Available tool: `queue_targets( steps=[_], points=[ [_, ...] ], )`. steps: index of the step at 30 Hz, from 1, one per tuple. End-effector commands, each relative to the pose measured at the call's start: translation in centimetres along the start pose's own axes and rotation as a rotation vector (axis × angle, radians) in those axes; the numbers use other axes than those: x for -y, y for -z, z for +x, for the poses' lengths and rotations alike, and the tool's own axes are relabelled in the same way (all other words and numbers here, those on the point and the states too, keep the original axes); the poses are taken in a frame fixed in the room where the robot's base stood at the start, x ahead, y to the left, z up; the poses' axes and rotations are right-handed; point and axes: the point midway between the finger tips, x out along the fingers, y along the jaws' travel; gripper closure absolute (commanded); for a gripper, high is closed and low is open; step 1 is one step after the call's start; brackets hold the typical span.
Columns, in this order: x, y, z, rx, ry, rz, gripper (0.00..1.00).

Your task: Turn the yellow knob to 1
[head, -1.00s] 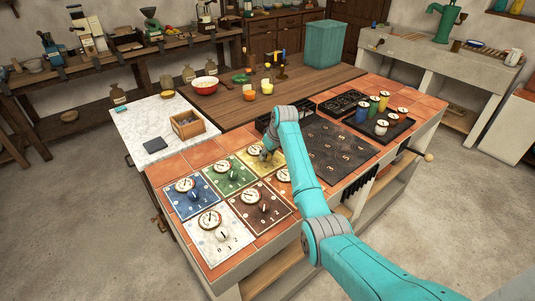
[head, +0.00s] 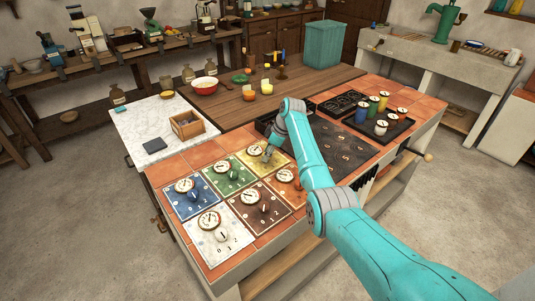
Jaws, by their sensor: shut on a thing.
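The yellow panel (head: 243,155) lies on the tiled counter at the back right of a group of coloured panels. Its round dial (head: 254,150) shows. My gripper (head: 267,155) is at this panel, pointing down, shut on the yellow knob. The knob itself is mostly hidden by my gripper, so I cannot read which number it points to.
Blue (head: 188,204), green (head: 220,183), white (head: 210,245) and brown (head: 246,215) panels with knobs and dials lie close by. An orange-side dial (head: 285,175) is just in front of my gripper. A dark numbered board (head: 345,150) lies to the right.

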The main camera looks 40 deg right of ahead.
Motion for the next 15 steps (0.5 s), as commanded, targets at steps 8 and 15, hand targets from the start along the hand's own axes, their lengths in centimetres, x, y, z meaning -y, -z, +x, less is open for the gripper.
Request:
queue_targets(
  steps=[8, 15],
  points=[
    [-0.04, -0.06, 0.03, 0.002, 0.029, -0.067, 0.96],
    [-0.03, -0.09, 0.06, 0.002, 0.033, -0.077, 0.96]
  ],
)
